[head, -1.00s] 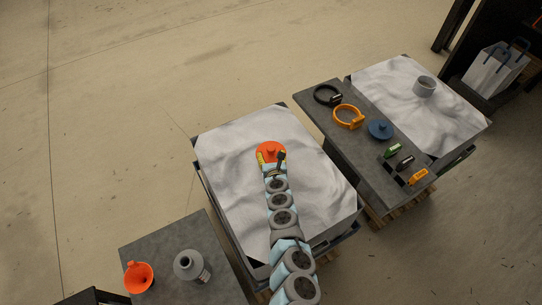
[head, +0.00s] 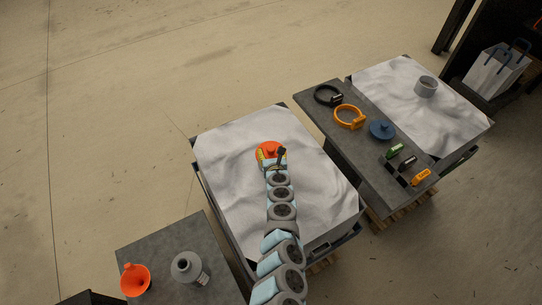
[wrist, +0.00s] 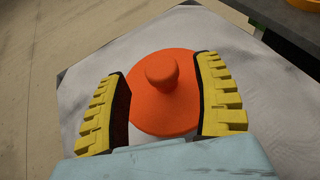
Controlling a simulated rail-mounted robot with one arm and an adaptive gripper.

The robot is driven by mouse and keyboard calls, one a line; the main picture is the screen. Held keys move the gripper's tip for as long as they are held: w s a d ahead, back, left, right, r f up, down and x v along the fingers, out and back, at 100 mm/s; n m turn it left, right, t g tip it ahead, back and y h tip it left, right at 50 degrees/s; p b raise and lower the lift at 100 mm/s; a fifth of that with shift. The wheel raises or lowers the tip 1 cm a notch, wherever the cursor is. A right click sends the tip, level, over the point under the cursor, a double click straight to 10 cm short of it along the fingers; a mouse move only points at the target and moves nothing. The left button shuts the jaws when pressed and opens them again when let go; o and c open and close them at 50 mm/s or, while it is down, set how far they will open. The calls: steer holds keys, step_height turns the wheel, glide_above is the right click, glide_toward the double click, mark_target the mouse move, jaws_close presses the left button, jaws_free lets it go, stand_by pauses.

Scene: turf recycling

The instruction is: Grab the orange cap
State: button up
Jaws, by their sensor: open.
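The orange cap (head: 267,148) is a round disc with a raised knob, lying on the white sheet of the middle table (head: 225,160). In the wrist view, the orange cap (wrist: 165,95) sits between the two yellow ribbed fingers of my gripper (wrist: 165,105). The knob points up between the fingers, and there are gaps beside it. The fingers are open on either side of the disc, near its edges; I cannot tell whether they touch it. In the head view my gripper (head: 270,160) partly covers the cap.
The grey table (head: 360,160) at right holds a black ring clamp (head: 328,95), an orange ring clamp (head: 349,117), a blue cap (head: 381,130) and small clips. The sheet around the cap is clear.

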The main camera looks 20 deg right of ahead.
steer(key=shift+b+x, duration=0.55)
steer(key=shift+x, duration=0.35)
steer(key=shift+w+d+f, duration=0.15)
steer(key=shift+w, duration=0.25)
jaws_close()
